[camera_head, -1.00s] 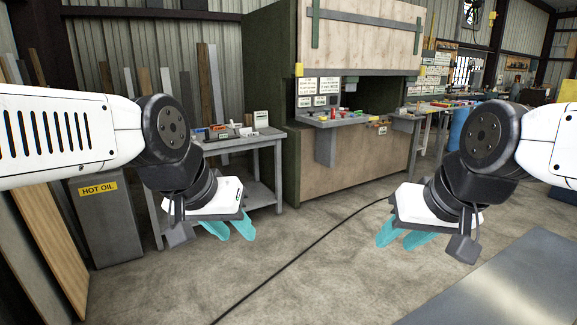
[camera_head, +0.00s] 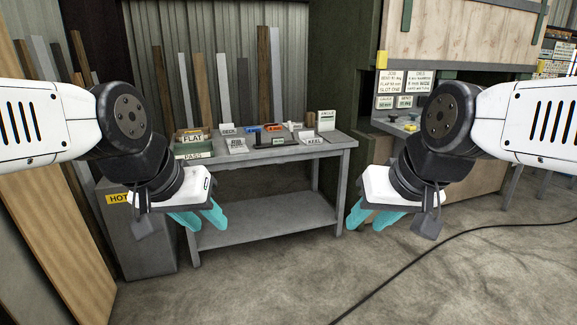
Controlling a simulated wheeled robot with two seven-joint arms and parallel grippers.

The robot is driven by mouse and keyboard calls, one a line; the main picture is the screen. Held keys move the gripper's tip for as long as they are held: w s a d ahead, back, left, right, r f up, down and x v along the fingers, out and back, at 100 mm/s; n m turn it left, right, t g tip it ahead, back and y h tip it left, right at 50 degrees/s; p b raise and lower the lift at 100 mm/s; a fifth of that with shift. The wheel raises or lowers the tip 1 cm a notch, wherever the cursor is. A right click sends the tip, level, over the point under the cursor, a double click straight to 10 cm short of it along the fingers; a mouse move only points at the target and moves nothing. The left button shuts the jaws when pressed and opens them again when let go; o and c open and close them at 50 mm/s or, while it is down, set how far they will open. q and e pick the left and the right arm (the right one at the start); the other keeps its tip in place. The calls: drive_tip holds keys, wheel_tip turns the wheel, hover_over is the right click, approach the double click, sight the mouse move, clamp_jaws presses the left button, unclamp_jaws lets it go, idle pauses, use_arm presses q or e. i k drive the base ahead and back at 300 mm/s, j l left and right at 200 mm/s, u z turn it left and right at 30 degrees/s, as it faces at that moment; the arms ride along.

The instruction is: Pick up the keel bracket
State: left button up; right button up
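A grey workbench (camera_head: 345,144) stands ahead, with small parts and white label cards on its top. A card reading KEEL (camera_head: 314,140) stands toward the right of the top. Small parts lie near it, too small to tell which one is the keel bracket. My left gripper (camera_head: 206,226) is open and empty, in front of the bench's left part and lower than its top. My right gripper (camera_head: 367,226) is open and empty, in front of and just right of the bench's right legs. Neither touches anything.
A grey HOT OIL bin (camera_head: 143,243) stands left of the bench. A box marked PASS and FLAT (camera_head: 193,147) sits at the top's left end. A large cabinet (camera_head: 350,60) stands to the right. A black cable (camera_head: 400,262) crosses the open concrete floor.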

sight(308, 141)
drive_tip(key=i, duration=2.1)
drive_tip(key=i+j+z, duration=0.1)
drive_tip(key=i+z, duration=0.3)
drive_tip(key=i+j+z, duration=0.35)
drive_tip(key=i, duration=0.25)
drive_tip(key=i+j+z, duration=0.4)
drive_tip(key=i+l, duration=0.05)
drive_tip(key=i, duration=0.05)
